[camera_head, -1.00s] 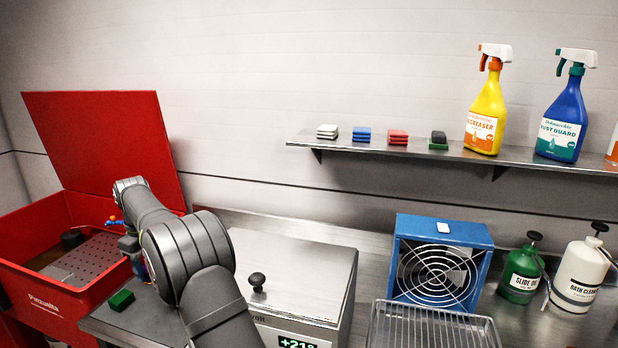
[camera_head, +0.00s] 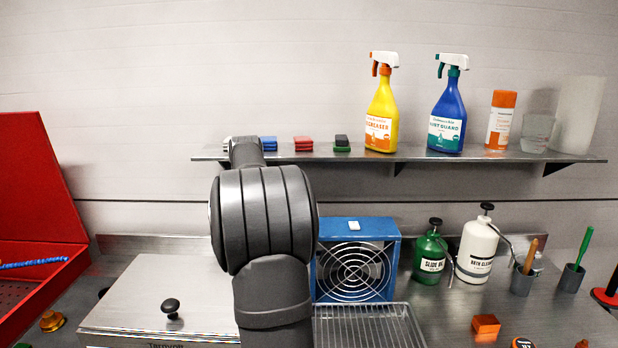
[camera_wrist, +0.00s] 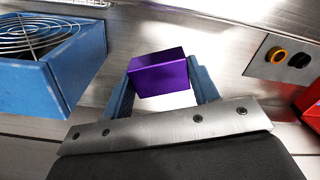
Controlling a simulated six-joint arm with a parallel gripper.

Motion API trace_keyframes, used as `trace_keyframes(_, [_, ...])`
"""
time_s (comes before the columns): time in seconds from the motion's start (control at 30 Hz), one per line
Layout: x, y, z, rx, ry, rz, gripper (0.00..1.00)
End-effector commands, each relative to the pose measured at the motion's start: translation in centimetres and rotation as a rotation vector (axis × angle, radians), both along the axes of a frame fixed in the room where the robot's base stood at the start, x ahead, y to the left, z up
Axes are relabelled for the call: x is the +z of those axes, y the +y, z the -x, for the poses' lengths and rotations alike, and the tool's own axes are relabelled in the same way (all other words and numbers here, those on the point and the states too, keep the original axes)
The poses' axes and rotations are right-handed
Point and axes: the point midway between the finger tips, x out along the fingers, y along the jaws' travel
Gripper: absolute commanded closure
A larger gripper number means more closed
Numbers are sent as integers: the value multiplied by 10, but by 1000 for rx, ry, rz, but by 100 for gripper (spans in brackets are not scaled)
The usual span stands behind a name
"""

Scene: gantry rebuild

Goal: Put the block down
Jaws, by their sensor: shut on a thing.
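In the wrist view a purple block (camera_wrist: 158,74) sits between the two blue fingers of my gripper (camera_wrist: 162,84), which are shut on it. The block's top and one long side show; a bright patch shows below it. I cannot tell whether its underside touches anything. In the head view my arm hides both the gripper and the block.
A blue fan box (camera_head: 358,228) stands behind a wire rack (camera_head: 368,327). A lidded steel box (camera_head: 135,285) and an open red box (camera_head: 35,185) are left. A shelf (camera_head: 405,157) holds bottles. An orange block (camera_head: 486,325) and two pump bottles stand right.

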Motion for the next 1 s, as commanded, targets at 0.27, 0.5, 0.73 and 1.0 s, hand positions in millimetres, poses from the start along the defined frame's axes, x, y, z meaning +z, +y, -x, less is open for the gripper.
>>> trace_keyframes(0.27, [-20,-111,23,-307,0,0,73])
trace_keyframes(0.5, [-26,-144,35,-411,-1,0,73])
trace_keyframes(0.73, [-27,-154,39,-419,-2,-1,73])
trace_keyframes(1.0, [-33,-229,87,-426,-2,-1,73])
